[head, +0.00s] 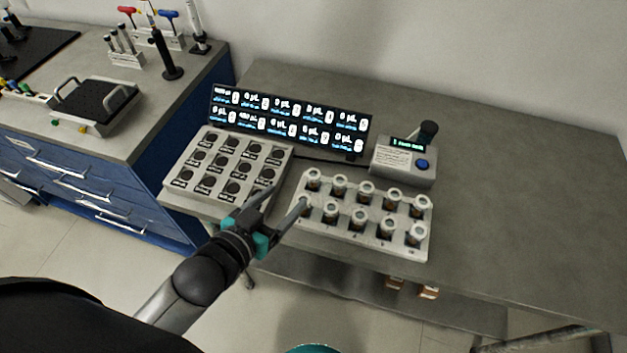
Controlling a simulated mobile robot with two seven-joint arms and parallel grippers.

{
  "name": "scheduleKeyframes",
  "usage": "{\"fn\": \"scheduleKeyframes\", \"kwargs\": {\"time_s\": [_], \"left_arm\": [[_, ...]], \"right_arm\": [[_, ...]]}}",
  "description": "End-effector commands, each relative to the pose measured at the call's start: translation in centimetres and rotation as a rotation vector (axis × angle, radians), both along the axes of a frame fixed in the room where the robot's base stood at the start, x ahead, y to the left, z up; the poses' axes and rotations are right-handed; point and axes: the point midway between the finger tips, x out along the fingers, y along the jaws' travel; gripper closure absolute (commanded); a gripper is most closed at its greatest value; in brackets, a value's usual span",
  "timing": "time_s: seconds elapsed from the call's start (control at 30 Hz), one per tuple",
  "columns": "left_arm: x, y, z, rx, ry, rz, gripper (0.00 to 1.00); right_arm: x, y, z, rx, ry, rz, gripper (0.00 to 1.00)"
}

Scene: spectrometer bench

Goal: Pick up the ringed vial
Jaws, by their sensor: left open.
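A pale rack (365,240) on the bench holds two rows of capped amber vials (357,217), all upright. A ring setting one vial apart cannot be made out at this size. My left gripper (284,203) is open and empty at the rack's left end. One finger reaches in front of the front-left vial (305,208) and partly hides it; I cannot tell whether they touch. The other finger is over the right edge of the button panel. My right gripper is not in view.
The button panel (215,143) lies left of the rack, with a lit display (290,121) behind. A small instrument (403,162) with a blue button stands behind the rack. The bench (520,200) is clear on the right. A blue-drawer counter (150,115) stands left.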

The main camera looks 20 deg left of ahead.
Motion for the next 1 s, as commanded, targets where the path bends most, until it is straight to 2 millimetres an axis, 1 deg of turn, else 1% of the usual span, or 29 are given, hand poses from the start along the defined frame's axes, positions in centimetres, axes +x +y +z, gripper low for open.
{"fn": "scheduleKeyframes", "kwargs": {"time_s": [0.03, 0.3, 0.43, 0.67, 0.9, 1.0], "left_arm": [[0.8, -0.2, -0.3, 0.000, -0.002, 0.000, 0.26], [4.3, -1.0, -1.9, -0.001, 0.000, 0.001, 0.26], [5.4, -1.3, -2.4, -0.001, 0.001, 0.000, 0.26], [6.3, -1.6, -2.9, 0.000, 0.001, 0.001, 0.26], [8.7, -2.4, -4.8, 0.000, 0.000, 0.001, 0.26], [9.6, -2.7, -5.1, 0.000, 0.000, 0.000, 0.26]], "right_arm": [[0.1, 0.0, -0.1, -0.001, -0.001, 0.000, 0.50], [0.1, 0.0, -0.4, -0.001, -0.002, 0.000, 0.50], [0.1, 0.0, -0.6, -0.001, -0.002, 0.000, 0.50], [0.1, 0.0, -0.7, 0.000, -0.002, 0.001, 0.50], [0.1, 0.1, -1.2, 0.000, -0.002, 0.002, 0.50], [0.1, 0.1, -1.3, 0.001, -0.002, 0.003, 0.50]]}}
